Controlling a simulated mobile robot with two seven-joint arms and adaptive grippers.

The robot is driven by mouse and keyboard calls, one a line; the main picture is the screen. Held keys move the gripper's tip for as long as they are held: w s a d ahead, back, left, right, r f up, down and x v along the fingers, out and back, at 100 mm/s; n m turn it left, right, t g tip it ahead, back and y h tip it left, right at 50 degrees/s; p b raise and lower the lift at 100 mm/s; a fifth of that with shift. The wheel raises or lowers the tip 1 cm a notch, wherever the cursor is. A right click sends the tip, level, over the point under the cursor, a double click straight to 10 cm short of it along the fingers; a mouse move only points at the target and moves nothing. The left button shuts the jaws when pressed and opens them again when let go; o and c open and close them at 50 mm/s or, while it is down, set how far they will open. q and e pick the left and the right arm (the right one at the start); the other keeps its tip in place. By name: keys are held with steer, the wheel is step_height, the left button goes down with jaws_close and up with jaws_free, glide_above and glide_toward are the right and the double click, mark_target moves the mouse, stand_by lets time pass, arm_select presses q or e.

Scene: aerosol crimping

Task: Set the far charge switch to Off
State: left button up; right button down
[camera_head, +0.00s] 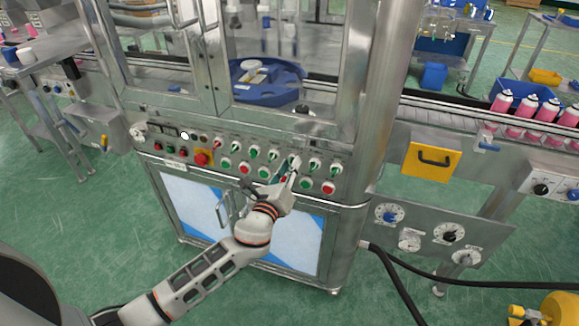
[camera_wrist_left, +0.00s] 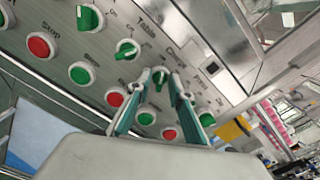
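My left gripper (camera_head: 291,167) is at the front control panel (camera_head: 207,152) of the steel cabinet. In the left wrist view its two fingers (camera_wrist_left: 160,77) are apart, one on each side of a green-handled rotary switch (camera_wrist_left: 160,82) under a label that reads like "Charge". A narrow gap seems to show beside the handle; contact is unclear. The neighbouring switch (camera_wrist_left: 126,49) sits up and left, by the "Table" label, and another green switch (camera_wrist_left: 88,18) is further left. The gripped-around switch's set position is too small to read. My right gripper is not in view.
Red (camera_wrist_left: 38,45) and green (camera_wrist_left: 82,73) push buttons lie just below the switches. A red emergency knob (camera_head: 202,159) is at the panel's left. Cabinet glass and posts rise above the panel.

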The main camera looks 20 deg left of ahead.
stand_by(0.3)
arm_select(q)
steer(key=s, duration=1.2)
steer(key=shift+a, duration=0.2)
steer(key=s+f+n+g+h, duration=0.2)
steer(key=s+f+n+g, duration=0.5)
steer(key=s+f+n, duration=1.3)
step_height(320, 180, down, 2)
steer(key=n, duration=0.6)
steer(key=shift+s+f, duration=0.15)
steer(key=shift+s, duration=0.15)
